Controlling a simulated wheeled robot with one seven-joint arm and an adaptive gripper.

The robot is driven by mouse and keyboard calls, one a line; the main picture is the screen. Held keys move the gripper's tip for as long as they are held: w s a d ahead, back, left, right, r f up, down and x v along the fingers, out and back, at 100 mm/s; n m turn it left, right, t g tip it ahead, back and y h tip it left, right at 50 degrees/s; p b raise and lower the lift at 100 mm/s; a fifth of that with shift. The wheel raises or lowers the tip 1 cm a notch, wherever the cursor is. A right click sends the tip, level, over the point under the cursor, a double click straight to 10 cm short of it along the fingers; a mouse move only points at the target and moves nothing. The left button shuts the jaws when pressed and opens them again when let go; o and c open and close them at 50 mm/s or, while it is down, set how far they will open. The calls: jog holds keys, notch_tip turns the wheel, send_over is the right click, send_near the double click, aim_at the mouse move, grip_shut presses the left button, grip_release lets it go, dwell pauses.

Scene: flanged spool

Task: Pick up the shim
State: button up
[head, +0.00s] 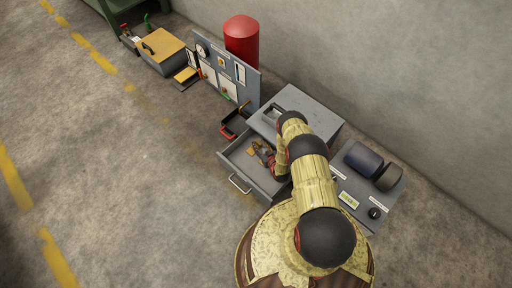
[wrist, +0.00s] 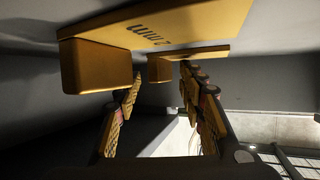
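In the wrist view, a yellow shim (wrist: 165,24) marked "2 mm" shows at the top, with a yellow block (wrist: 97,68) at its left end. A second yellow plate (wrist: 205,55) with a smaller block (wrist: 160,69) is behind it. My gripper (wrist: 161,82) is open, its two padded fingers apart on either side of the smaller block. I cannot tell whether they touch it. In the head view, my gripper (head: 266,154) is inside the open grey drawer (head: 238,157), and a small yellowish piece (head: 252,152) shows beside it. My arm hides part of the drawer.
The drawer's cabinet (head: 300,105) stands behind, with drawer walls close around my gripper. A red-edged black tray (head: 233,124) and a panel with gauges (head: 225,75) stand left. Dark rollers (head: 363,158) are on the right.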

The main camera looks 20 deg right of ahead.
jog(key=shift+c, duration=1.2)
jog(key=c, duration=0.7)
grip_shut()
